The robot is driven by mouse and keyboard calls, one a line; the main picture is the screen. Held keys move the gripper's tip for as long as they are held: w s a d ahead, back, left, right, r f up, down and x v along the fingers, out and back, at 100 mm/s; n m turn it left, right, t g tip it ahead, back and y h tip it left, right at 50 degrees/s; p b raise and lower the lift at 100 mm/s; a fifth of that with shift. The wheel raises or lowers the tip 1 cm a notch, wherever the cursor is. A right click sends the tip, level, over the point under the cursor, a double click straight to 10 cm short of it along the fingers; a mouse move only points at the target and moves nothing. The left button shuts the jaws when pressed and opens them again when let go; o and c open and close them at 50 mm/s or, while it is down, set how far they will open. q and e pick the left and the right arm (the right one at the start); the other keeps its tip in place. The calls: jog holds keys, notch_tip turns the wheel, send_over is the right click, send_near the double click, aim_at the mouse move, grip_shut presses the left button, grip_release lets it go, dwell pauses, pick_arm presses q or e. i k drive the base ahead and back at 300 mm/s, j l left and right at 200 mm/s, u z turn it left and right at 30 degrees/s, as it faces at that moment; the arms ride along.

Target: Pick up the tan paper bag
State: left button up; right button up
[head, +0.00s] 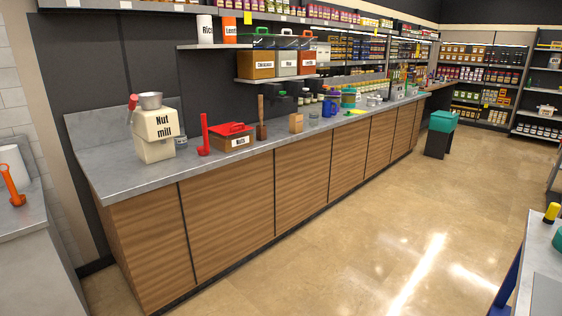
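A small tan upright block shape, which looks like the tan paper bag (296,123), stands on the grey counter (240,161) near its front edge. It is small in the head view, so its top and material are hard to make out. A brown wooden scoop or pestle-like tool (262,130) stands to its left, apart from it. Neither of my grippers shows in the head view.
Left on the counter are a cream nut mill (155,133), a red ladle (204,136) and a red-lidded nuts box (232,138). A blue mug (329,108) and several items stand farther right. Shelves hang above. The floor (330,240) before the counter is clear.

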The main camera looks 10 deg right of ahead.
aim_at(296, 119)
jog(key=i+l+z, duration=0.1)
jog(key=i+z, duration=0.2)
jog(key=i, duration=0.2)
jog(key=i+z, duration=0.3)
jog(key=i, duration=0.25)
jog(key=i+j+z, duration=0.25)
jog(key=i, duration=0.25)
jog(key=i+j+z, duration=0.3)
jog(key=i, duration=0.2)
jog(key=i+l+z, duration=0.1)
jog(key=i+z, duration=0.4)
jog(key=i, duration=1.45)
jog(key=i+u, duration=0.3)
jog(key=i, duration=0.2)
jog(key=i+u, duration=0.3)
jog(key=i, duration=0.15)
jog(key=i+l+u, duration=0.25)
jog(key=i, duration=0.25)
jog(key=i+l+u, duration=0.1)
jog(key=i+u, duration=0.2)
jog(key=i, duration=0.15)
jog(key=i+l+u, duration=0.3)
jog(key=u, duration=0.5)
jog(key=i+j+u, duration=0.1)
jog(key=u, duration=0.85)
jog(key=i+u, duration=0.1)
jog(key=u, duration=0.4)
jog(key=j, duration=0.1)
